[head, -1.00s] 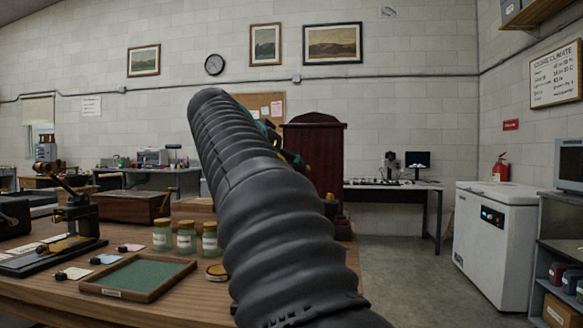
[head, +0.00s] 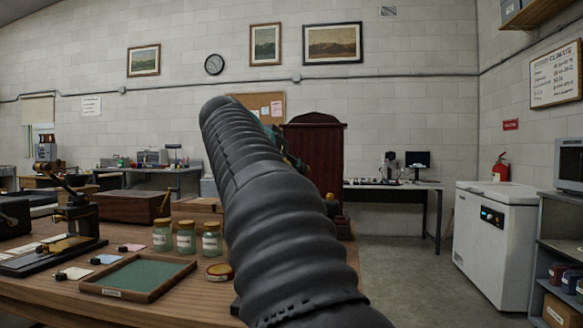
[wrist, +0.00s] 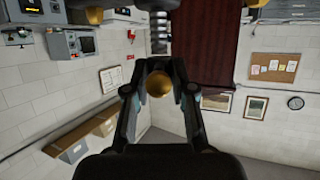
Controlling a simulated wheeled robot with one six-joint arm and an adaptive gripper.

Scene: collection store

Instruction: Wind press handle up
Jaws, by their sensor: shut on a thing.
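In the wrist view my gripper (wrist: 159,72) is shut on a round brass-coloured knob (wrist: 159,86), with one finger on each side of it. A grey threaded spindle (wrist: 158,32) shows just beyond the fingertips. Another brass-coloured ball (wrist: 95,15) shows at the top edge, left of the spindle. I cannot tell how these parts join the held knob. In the head view my dark ribbed arm covers my gripper and most of what is behind it.
A dark red wooden cabinet (head: 316,165) stands behind my arm. The wooden table holds a green-lined tray (head: 188,263), several lidded jars (head: 186,240) and a brown box (head: 131,207). A white chest freezer (head: 492,250) stands at right, with bare floor before it.

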